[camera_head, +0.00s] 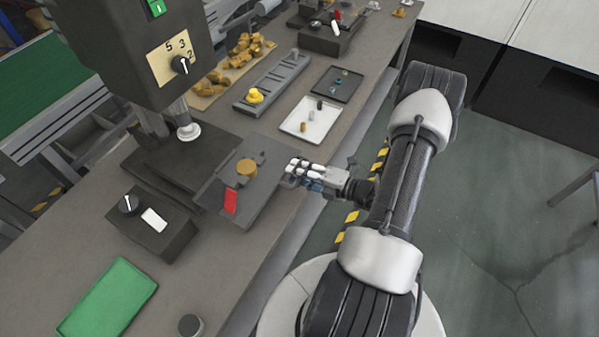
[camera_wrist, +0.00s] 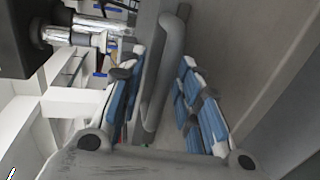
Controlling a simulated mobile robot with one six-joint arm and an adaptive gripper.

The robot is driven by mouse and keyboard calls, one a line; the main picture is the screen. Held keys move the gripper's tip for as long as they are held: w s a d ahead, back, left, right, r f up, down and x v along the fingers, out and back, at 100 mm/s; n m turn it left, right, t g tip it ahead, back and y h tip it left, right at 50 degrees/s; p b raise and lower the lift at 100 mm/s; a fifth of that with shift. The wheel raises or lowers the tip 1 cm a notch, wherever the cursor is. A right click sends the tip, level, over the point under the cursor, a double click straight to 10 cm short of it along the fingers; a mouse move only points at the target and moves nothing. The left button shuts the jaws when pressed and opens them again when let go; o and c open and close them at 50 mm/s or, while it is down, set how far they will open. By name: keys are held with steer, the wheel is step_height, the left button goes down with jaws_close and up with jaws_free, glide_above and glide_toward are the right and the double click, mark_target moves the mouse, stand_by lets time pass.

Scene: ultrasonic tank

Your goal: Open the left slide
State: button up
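The left slide (camera_head: 262,196) is a dark grey plate in front of the left machine. A brass disc (camera_head: 247,168) and a red block (camera_head: 231,201) sit on it. My gripper (camera_head: 300,172) is at the right edge of this plate, pointing left towards it. In the wrist view my gripper (camera_wrist: 160,100) is open, its blue-padded fingers wide apart. A rounded grey bar (camera_wrist: 170,60) lies between the fingers, with gaps visible on both sides. I cannot tell for sure whether this bar is the slide's handle. In the head view my fingers hide that edge.
The machine (camera_head: 135,45) with a dial stands behind the slide. A control box (camera_head: 152,222) and green mat (camera_head: 108,298) are at lower left. A white tray (camera_head: 311,121), dark tray (camera_head: 337,84) and grey rack (camera_head: 272,82) lie beyond. The floor right of the bench is clear.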

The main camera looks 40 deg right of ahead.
steer(key=v, duration=1.2)
steer(key=shift+a, duration=0.1)
